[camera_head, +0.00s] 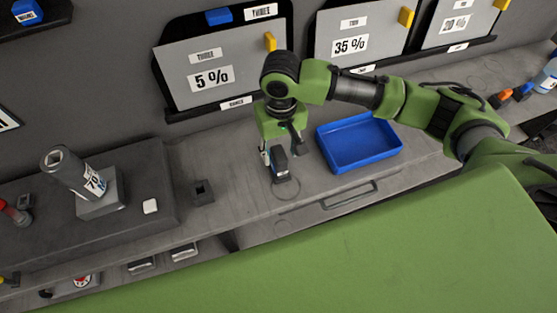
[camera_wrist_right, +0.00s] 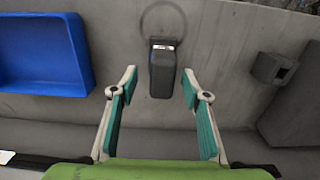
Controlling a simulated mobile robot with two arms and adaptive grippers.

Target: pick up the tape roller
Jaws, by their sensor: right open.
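The small dark block-shaped object (camera_head: 279,166) on the grey counter appears to be the tape roller; a thin ring lies or is marked at its end. In the right wrist view the dark object (camera_wrist_right: 163,72) lies between and just beyond the fingertips. My right gripper (camera_head: 281,158) is open above and around it, pointing down, with a finger on each side; its fingers also show in the right wrist view (camera_wrist_right: 160,84). I cannot tell whether they touch it. My left gripper is not in view.
A blue tray (camera_head: 359,168) stands just right of the gripper. A small dark holder (camera_head: 203,192) sits to the left, near a raised grey block bearing a grey cylinder (camera_head: 70,174) marked 70. Tint panels (camera_head: 222,76) stand behind. A drawer handle (camera_head: 348,195) is at the front.

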